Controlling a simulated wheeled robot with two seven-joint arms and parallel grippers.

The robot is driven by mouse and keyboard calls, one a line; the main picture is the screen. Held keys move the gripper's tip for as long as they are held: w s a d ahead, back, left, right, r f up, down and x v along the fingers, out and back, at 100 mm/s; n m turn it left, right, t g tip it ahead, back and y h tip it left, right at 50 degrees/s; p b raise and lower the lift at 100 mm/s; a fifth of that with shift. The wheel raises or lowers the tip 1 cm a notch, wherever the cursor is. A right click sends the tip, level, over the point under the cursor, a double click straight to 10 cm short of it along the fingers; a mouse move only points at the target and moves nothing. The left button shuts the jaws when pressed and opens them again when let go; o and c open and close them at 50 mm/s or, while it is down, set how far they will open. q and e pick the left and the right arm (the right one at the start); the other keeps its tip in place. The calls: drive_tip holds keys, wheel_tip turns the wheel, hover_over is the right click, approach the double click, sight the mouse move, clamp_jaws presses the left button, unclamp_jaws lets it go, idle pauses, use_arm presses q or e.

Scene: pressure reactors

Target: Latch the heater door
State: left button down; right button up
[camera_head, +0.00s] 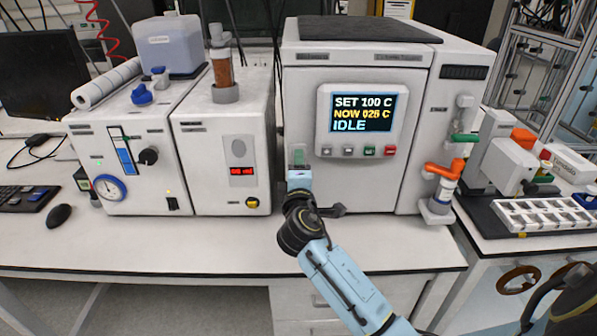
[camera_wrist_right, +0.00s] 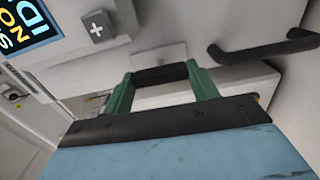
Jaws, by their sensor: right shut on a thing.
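The heater (camera_head: 360,140) is the large white box with a screen reading SET 100 C, NOW 028 C, IDLE. Its white front door (camera_head: 350,185) looks flush with the body; any narrow gap cannot be seen. My right gripper (camera_head: 298,152) is at the left edge of the front, below and left of the screen (camera_head: 362,112). In the right wrist view, its green fingers (camera_wrist_right: 162,78) are shut on a dark latch piece (camera_wrist_right: 160,74) against the white front. A black bar handle (camera_wrist_right: 262,46) is beside it, apart from the fingers. The latch is hidden in the head view. My left gripper is not in view.
A white unit with a red readout (camera_head: 225,150) stands close left of the heater. An orange and green valve fitting (camera_head: 445,165) is at the heater's right. A white rack (camera_head: 545,214) lies further right. The front strip of the bench (camera_head: 200,245) is clear.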

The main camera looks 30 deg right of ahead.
drive_tip(key=o, duration=1)
drive_tip(key=b+v, duration=0.1)
drive_tip(key=v, duration=1.2)
drive_tip(key=shift+s, duration=0.2)
